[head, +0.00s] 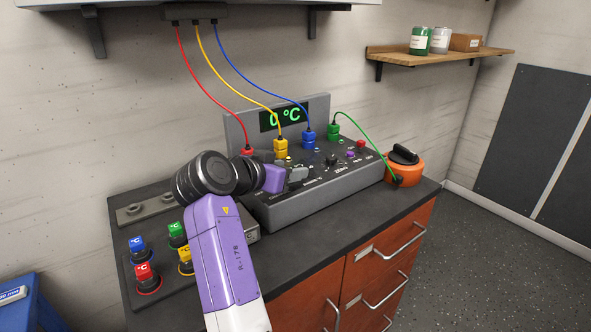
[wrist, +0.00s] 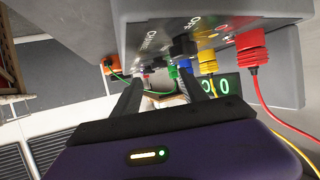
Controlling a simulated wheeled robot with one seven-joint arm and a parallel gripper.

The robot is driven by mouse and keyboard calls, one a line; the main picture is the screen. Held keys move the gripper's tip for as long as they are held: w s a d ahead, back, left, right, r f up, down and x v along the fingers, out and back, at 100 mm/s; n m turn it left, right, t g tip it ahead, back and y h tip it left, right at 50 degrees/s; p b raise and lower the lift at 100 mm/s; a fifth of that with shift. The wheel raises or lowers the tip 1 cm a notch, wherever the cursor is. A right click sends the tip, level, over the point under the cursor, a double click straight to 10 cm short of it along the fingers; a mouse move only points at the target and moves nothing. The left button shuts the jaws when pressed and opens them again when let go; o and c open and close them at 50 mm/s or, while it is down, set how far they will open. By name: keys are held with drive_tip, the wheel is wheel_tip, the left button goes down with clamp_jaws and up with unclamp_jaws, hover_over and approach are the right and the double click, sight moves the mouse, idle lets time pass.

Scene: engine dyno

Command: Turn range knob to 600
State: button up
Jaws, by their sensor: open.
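The grey control console (head: 315,205) stands on the bench, and its lit display (head: 283,116) reads 0 °C. Its sloped face carries several knobs and small lettering; a black knob (head: 331,160) shows right of my gripper. My gripper (head: 291,170) is over the left part of the face, open, and partly covers it. In the wrist view my gripper (wrist: 163,86) has its two dark fingers apart. A black knob (wrist: 183,46) lies just beyond the right finger, near the CHANNEL and OFF lettering. I cannot tell which knob is the range knob, or its setting.
Red (head: 247,152), yellow (head: 280,147), blue (head: 309,140) and green (head: 333,131) plugs with cables stand along the console's back. An orange canister (head: 404,170) is at the right. Several coloured °C plugs, one blue (head: 137,243), sit at the left.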

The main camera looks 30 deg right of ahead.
drive_tip(key=shift+v, duration=1.45)
